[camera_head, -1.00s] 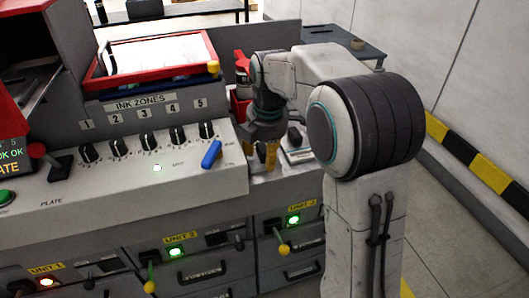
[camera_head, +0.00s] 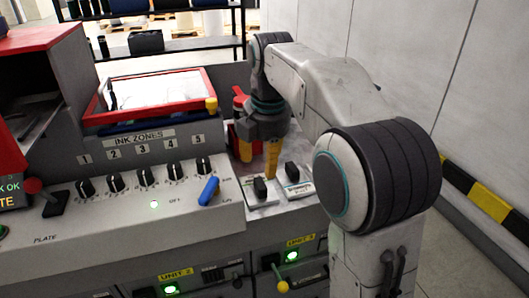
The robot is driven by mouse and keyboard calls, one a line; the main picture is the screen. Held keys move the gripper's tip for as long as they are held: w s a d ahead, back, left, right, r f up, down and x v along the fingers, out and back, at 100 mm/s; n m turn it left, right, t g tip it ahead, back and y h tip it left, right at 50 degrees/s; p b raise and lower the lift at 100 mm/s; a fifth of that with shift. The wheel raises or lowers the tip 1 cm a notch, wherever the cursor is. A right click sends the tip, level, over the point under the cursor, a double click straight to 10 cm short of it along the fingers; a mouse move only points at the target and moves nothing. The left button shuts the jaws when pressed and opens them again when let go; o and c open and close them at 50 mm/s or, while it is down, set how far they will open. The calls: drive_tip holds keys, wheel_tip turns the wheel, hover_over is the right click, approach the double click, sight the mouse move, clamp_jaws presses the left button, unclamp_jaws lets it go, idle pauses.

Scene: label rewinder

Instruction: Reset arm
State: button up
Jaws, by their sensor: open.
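My gripper (camera_head: 262,158) points down at the end of my arm, over the right end of the machine, behind two black knobs. One yellow finger shows clearly in front, and another yellow part shows to its left. The jaws are open, and I see nothing between them. A red object (camera_head: 240,103) stands just left of the gripper and is partly hidden by it. My arm reaches from the right side of the picture across to the gripper.
A red-framed tray (camera_head: 155,92) lies behind. Black shelving (camera_head: 170,45) stands at the back. A white wall (camera_head: 400,40) is at right.

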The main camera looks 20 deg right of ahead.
drive_tip(key=s+f+m+p, duration=0.2)
drive_tip(key=s+f+m, duration=0.1)
drive_tip(key=s+m, duration=0.6)
drive_tip(key=s+f+m+t+p, duration=0.1)
drive_tip(key=s+f+m+p, duration=0.1)
drive_tip(key=s+m, duration=0.7)
drive_tip(key=s+f, duration=0.1)
drive_tip(key=s, duration=0.4)
drive_tip(key=shift+f+t, duration=0.3)
drive_tip(key=shift+a, duration=0.1)
